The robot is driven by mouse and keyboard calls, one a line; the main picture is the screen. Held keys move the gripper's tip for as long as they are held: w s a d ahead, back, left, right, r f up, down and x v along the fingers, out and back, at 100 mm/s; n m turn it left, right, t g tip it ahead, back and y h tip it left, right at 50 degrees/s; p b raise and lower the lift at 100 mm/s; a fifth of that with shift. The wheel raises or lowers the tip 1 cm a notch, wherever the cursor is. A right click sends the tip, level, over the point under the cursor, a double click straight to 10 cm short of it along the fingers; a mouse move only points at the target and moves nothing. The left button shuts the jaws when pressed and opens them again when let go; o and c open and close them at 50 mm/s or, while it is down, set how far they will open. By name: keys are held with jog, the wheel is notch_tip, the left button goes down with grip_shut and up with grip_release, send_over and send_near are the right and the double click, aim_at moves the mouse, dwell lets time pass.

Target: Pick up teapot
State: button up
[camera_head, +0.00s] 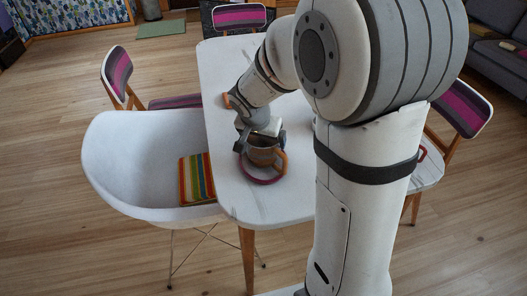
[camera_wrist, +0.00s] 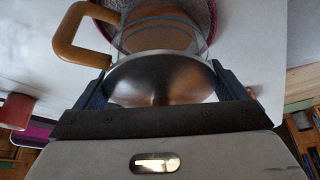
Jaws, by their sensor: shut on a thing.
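The teapot (camera_wrist: 160,72) has a glass body, a domed metal lid and an orange-brown handle. In the head view the teapot (camera_head: 263,155) stands at the near left corner of the white table (camera_head: 222,75), at a round red-rimmed mat (camera_head: 262,181). My gripper (camera_head: 257,140) reaches down to it from above. In the wrist view my gripper (camera_wrist: 163,88) has one finger on each side of the teapot's lid and is shut on the teapot. I cannot tell whether the teapot touches the mat.
A white shell chair (camera_head: 125,155) with a striped cushion (camera_head: 196,178) stands left of the table. Striped chairs (camera_head: 118,70) stand around it, one at the far end (camera_head: 239,17). A grey sofa (camera_head: 497,50) is at the far right. My arm hides much of the table's right side.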

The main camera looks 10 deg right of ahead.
jog(key=shift+c, duration=1.8)
jog(key=shift+r, duration=0.15)
